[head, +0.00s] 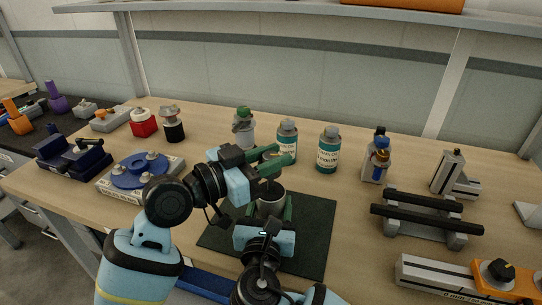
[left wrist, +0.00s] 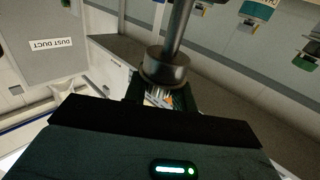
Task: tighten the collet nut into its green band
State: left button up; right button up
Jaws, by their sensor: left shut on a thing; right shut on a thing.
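My left gripper (head: 276,158), with green fingers, is shut above the dark mat in the head view. In the left wrist view a round metal collar (left wrist: 164,66) with a thick grey shaft (left wrist: 180,25) shows at its fingertips. Below it, my right gripper (head: 278,212) is shut on a short grey cylinder (head: 271,203) with a dark top, over the mat. The left gripper is just above this cylinder; whether the parts touch I cannot tell. I cannot make out for sure which part is the collet nut, and no green band is readable.
The dark green mat (head: 312,240) lies under both grippers. Two teal-labelled bottles (head: 328,150) and a green-capped bottle (head: 244,130) stand behind. A blue disc fixture (head: 140,172) is at left. A rack with black bars (head: 425,215) is at right.

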pick_arm(q)
jog(key=shift+m+g+h, duration=0.4)
jog(key=shift+g, duration=0.1)
jog(key=o, duration=1)
jog(key=v, duration=1.2)
jog(key=shift+s, duration=0.1)
pick_arm(e)
jog(key=o, duration=1.7)
jog(key=shift+c, duration=0.2)
